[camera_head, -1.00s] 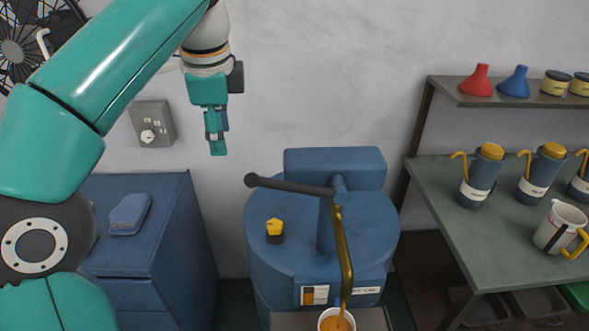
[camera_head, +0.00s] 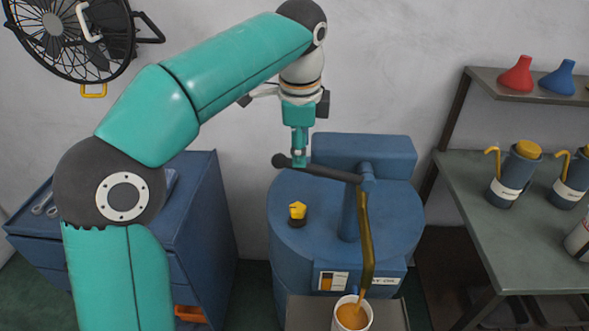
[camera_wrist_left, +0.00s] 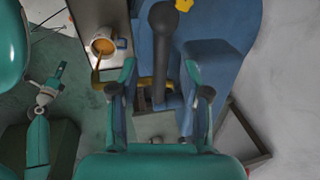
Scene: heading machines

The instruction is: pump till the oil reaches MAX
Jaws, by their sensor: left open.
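The blue oil drum (camera_head: 250,215) stands by the wall, with a pump post (camera_head: 349,212) on top. Its dark handle (camera_head: 325,172) points left and ends in a round knob. My left gripper (camera_head: 299,162) points down at the handle near the knob. In the left wrist view, its open fingers (camera_wrist_left: 160,68) lie either side of the handle (camera_wrist_left: 162,40); contact cannot be told. The brass spout (camera_head: 366,240) hangs over a white jug (camera_head: 339,322) holding orange oil, with oil at the spout's mouth. No MAX mark can be read. My right gripper (camera_wrist_left: 57,74) appears only in the wrist view, its jaws unclear.
A yellow cap (camera_head: 297,211) sits on the drum top. A green bench (camera_head: 470,215) with blue oil cans (camera_head: 515,175) stands right, below a shelf with red and blue funnels (camera_head: 518,75). A blue cabinet (camera_head: 205,220) is left. A fan (camera_head: 60,35) hangs upper left.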

